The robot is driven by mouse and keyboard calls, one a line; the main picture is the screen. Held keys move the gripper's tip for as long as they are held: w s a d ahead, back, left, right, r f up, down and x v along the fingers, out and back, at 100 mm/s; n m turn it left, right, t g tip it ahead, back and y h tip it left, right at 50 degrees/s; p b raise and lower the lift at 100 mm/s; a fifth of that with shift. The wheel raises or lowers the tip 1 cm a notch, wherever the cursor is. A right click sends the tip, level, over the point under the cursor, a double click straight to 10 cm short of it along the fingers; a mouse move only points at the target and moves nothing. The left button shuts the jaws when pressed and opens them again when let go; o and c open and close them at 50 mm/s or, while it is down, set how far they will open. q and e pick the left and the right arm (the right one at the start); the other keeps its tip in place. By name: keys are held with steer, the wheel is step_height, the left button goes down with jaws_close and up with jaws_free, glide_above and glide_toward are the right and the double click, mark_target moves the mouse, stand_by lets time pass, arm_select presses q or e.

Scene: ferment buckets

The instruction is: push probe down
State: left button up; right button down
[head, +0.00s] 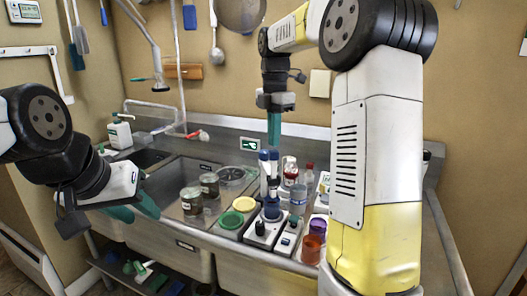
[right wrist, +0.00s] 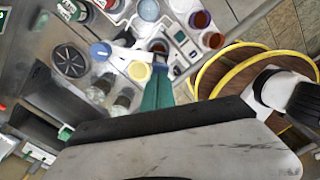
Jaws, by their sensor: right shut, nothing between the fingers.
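The probe (head: 269,172) is a dark blue and white upright piece in the head view, standing on a dark stand with a white base (head: 266,232) at the counter's front. My right gripper (head: 274,145) is shut and empty, its green fingers pointing down just above the probe's top. I cannot tell whether they touch it. In the right wrist view the shut fingers (right wrist: 158,75) hide part of what lies beneath them. My left gripper (head: 135,210) is at the left, in front of the sink, its green fingers apart and empty.
Two dark jars (head: 192,201) stand left of the stand, by green (head: 231,219) and yellow (head: 244,204) lids. Bottles (head: 290,171) stand close behind it, and orange (head: 311,248) and purple (head: 317,227) cups to its right. A soap bottle (head: 120,132) stands at the back left.

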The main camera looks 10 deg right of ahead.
mark_target(274, 151)
steer(key=shift+f, duration=0.25)
stand_by(0.4)
steer(key=shift+f, duration=3.25)
steer(key=shift+r, duration=2.55)
